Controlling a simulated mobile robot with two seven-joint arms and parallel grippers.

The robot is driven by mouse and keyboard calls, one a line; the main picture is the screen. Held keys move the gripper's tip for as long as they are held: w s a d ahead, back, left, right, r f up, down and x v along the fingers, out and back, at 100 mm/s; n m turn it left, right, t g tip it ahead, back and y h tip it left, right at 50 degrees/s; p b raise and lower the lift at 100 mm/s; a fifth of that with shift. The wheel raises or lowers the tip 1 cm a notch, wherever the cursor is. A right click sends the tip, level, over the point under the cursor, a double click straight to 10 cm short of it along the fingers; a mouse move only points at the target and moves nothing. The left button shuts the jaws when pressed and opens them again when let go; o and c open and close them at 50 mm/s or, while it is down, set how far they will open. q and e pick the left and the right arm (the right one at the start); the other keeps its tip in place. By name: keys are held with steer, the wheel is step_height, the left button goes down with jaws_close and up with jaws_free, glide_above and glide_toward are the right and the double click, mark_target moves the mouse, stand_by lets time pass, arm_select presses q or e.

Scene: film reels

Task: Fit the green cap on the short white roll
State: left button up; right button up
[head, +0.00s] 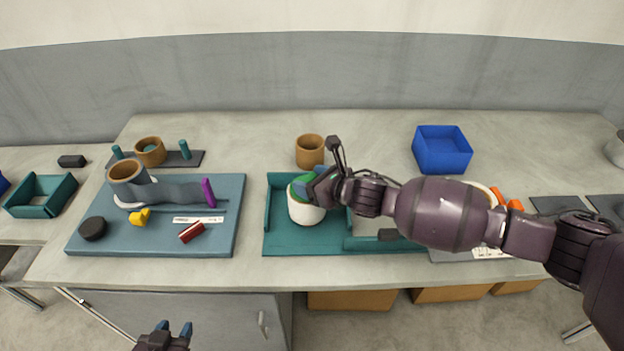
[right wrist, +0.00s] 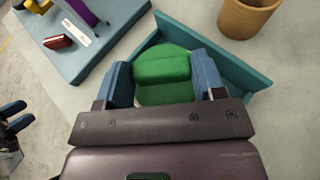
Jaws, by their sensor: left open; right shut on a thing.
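The short white roll (head: 306,213) stands upright in the left part of the teal tray (head: 290,245). The green cap (head: 300,188) is at the top of the roll, partly hidden by my right gripper (head: 314,186). In the right wrist view, my right gripper (right wrist: 165,85) is shut on the raised grip of the green cap (right wrist: 165,68), with a blue finger on each side. Whether the cap is seated on the roll or just above it cannot be told. My left gripper (head: 172,328) is open and empty, low in front of the counter.
A brown roll (head: 310,151) stands behind the tray, and a blue bin (head: 441,150) stands at the back right. A blue-grey board (head: 90,245) on the left holds a brown roll, a black disc (head: 93,229), and small yellow and red pieces. My right arm covers the tray's right part.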

steer(key=shift+f, duration=0.1)
steer(key=o, duration=0.7)
steer(key=shift+c, duration=0.2)
steer(key=shift+d, duration=0.1)
steer(key=shift+p+v, duration=1.2)
steer(key=shift+v, duration=0.2)
steer(key=p+v, duration=0.1)
steer(key=v, duration=0.7)
